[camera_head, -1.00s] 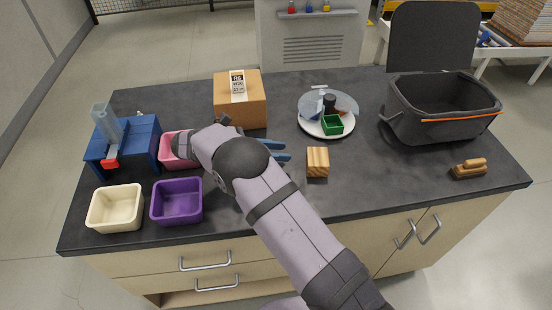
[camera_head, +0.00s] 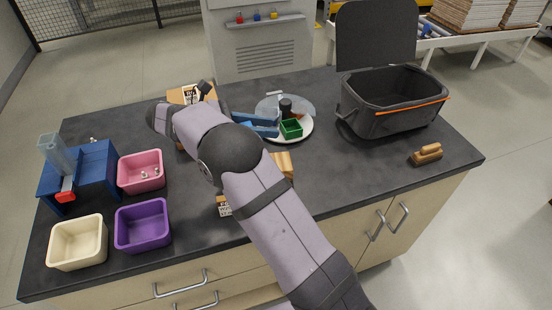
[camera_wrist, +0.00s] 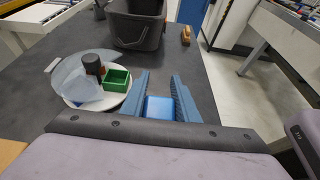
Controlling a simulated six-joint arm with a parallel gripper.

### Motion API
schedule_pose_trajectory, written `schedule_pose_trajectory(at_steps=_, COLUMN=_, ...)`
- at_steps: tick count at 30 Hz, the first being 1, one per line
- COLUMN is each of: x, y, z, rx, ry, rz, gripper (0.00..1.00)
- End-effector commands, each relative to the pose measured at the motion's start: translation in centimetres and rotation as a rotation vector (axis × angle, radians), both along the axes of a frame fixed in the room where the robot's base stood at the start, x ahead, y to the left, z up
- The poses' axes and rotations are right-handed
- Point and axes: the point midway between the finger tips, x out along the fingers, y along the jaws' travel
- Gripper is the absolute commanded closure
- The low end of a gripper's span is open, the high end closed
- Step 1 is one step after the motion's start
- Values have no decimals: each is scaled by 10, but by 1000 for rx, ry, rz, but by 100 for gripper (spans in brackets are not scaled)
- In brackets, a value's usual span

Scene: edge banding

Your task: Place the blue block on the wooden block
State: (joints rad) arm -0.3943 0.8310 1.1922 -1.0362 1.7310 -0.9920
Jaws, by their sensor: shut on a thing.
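In the wrist view, the blue block (camera_wrist: 160,107) sits between the two blue fingers of my gripper (camera_wrist: 160,77), which is shut on it. The wooden block (camera_head: 286,163) stands on the dark worktop, partly hidden behind my arm, nearer the front than the gripper. It is not visible in the wrist view.
A green tray (camera_head: 291,128) and a dark cylinder sit on the white plate (camera_head: 306,131). A grey bin (camera_head: 395,112) and brush (camera_head: 426,154) are to the right. Pink (camera_head: 141,172), purple (camera_head: 142,226) and cream (camera_head: 77,242) bins stand left. My arm partly hides a cardboard box (camera_head: 186,95).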

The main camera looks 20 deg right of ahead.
Motion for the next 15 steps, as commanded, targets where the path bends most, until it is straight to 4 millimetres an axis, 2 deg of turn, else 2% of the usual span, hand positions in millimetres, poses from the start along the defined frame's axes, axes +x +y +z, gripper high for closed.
schedule_pose_trajectory(at_steps=1, x=-5, y=-20, z=11, rx=0, ry=-3, rz=-36, gripper=94)
schedule_pose_trajectory(at_steps=3, x=-13, y=-41, z=22, rx=0, ry=-2, rz=-70, gripper=94)
schedule_pose_trajectory(at_steps=7, x=-28, y=-74, z=35, rx=0, ry=0, rz=-102, gripper=94)
schedule_pose_trajectory(at_steps=15, x=-36, y=-85, z=22, rx=-1, ry=3, rz=-42, gripper=94)
